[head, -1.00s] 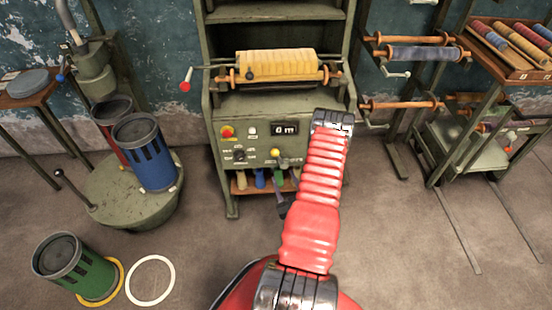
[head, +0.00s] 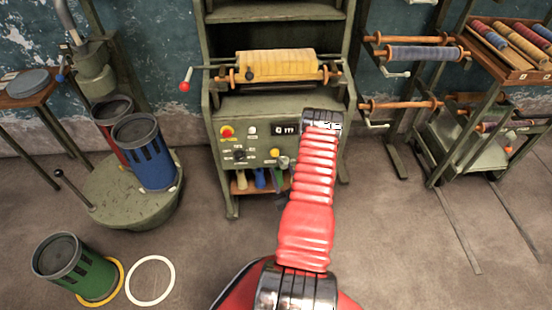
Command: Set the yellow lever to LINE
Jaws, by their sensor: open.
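The yellow lever shows as a yellow knob (head: 274,153) on the front of the green machine's control panel (head: 222,155), right of a black rotary selector (head: 239,155). Small white labels sit near it, too small to read. My red arm reaches up in front of the panel's right side. My gripper (head: 284,163) shows only in part, just below and right of the yellow knob; the arm hides the rest. It is open; I cannot tell whether it touches the knob.
The panel also has a red button (head: 227,132), a white button (head: 252,131) and a display (head: 285,129). A yellow roll (head: 275,64) is above. The floor at right is largely clear.

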